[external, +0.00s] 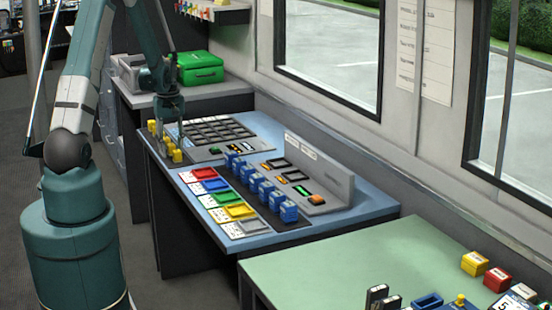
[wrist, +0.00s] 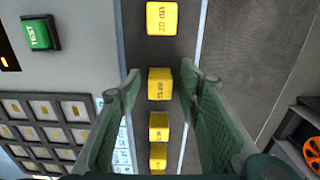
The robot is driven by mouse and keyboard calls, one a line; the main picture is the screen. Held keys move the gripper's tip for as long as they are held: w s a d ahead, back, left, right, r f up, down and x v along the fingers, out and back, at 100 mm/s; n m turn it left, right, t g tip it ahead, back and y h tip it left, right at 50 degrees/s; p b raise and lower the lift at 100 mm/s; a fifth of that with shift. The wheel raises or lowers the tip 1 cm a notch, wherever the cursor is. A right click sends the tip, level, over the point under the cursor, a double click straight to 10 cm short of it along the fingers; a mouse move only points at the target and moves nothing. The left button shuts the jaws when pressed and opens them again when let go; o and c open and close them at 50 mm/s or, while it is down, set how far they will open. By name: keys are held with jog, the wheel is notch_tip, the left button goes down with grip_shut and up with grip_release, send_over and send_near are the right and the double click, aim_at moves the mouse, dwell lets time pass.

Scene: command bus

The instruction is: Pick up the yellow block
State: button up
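Several yellow blocks with dark lettering stand in a row on a dark strip at the desk's left end; they show in the external view (external: 176,156) and run down the middle of the wrist view. One yellow block (wrist: 159,84) lies between the tips of my open gripper (wrist: 160,78), with a gap on each side. Another yellow block (wrist: 162,18) is beyond the fingertips, and two more (wrist: 159,126) (wrist: 158,157) are nearer the palm in the picture. In the external view my gripper (external: 171,140) points down over the row. I cannot tell its exact height.
The blue desk (external: 262,134) carries a grid of dark keys (external: 214,131), blue blocks (external: 268,191) and coloured cards (external: 214,186). A green TEST button (wrist: 40,33) is left of the row in the wrist view. A green case (external: 201,68) stands behind. Floor lies right of the row in the wrist view.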

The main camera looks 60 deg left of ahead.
aim_at(171, 144)
jog(key=c, duration=0.9)
jog(key=shift+r, duration=0.15)
jog(key=shift+c, duration=0.2)
jog(key=shift+r+p, duration=0.65)
jog(key=shift+r, duration=4.2)
